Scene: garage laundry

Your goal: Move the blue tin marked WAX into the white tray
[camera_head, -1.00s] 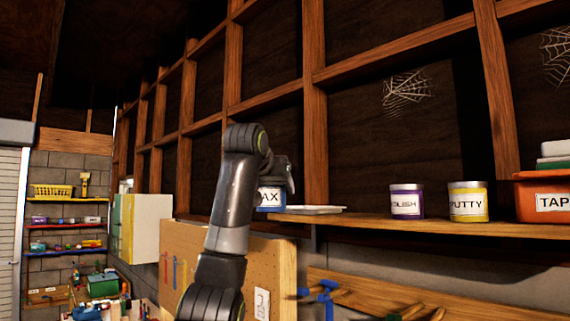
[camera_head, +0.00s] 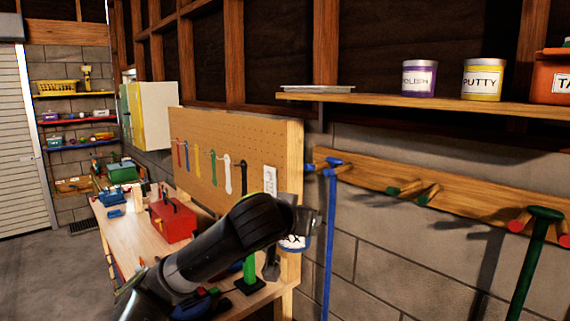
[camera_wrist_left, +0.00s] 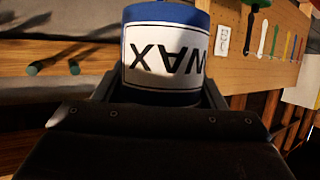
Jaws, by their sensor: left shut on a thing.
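The blue tin marked WAX (camera_head: 292,243) is in my left gripper (camera_head: 304,222), in front of the right end of the pegboard and below the wall shelf. In the left wrist view the tin (camera_wrist_left: 165,50) sits between the fingers, its white label upside down. My left gripper is shut on it. The white tray (camera_head: 317,88) lies flat at the left end of the shelf, above the tin and apart from it; its inside is hidden from this low angle. My right gripper is in neither view.
The wooden shelf (camera_head: 400,101) also holds a purple POLISH tin (camera_head: 419,80), a yellow PUTTY tin (camera_head: 482,81) and an orange bin (camera_head: 551,88). A pegboard (camera_head: 245,140) stands above the workbench (camera_head: 130,236). A peg rail with long-handled tools is at the right.

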